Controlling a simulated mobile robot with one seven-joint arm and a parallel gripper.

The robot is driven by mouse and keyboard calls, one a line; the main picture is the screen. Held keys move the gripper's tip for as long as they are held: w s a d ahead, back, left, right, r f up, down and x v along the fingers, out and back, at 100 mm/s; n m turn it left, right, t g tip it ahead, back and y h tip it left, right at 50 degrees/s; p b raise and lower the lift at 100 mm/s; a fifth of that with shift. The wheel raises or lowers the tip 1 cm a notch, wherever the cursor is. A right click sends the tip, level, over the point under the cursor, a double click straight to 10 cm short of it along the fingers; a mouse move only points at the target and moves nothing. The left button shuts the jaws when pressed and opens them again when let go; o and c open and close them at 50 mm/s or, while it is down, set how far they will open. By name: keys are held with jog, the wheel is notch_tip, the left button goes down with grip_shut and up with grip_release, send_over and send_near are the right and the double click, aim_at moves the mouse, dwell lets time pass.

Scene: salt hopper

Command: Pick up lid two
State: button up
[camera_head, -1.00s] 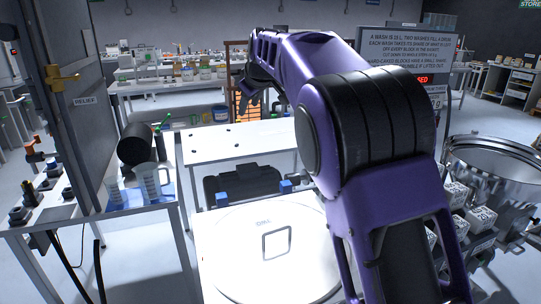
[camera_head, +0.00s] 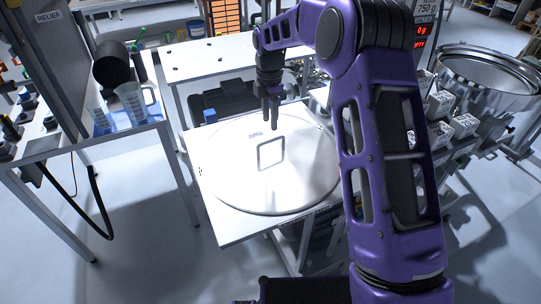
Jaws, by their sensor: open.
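A large round pale lid (camera_head: 235,178) lies flat on a white stand near the middle of the view. A dark square-shaped handle (camera_head: 271,152) stands out at its centre, and a small label, too small to read, is behind the handle. My gripper (camera_head: 272,122) points down above the far part of the lid, just behind the handle in the picture. Its fingers look apart and hold nothing. I cannot tell how high the fingertips are above the lid.
The white stand (camera_head: 222,228) has bare corners around the lid. A white table (camera_head: 207,67) with small dark bits is behind. A side table with a clear jug (camera_head: 132,103) is left. White blocks (camera_head: 440,103) and a large steel vessel (camera_head: 490,78) are right. Open floor lies front left.

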aim_at(271, 140)
notch_tip(271, 140, down, 4)
jog(key=shift+r, duration=0.15)
jog(key=shift+d+f+b, duration=0.2)
jog(key=shift+f+b, duration=0.15)
jog(key=shift+f, duration=2.4)
grip_shut()
jog(key=shift+r, duration=0.15)
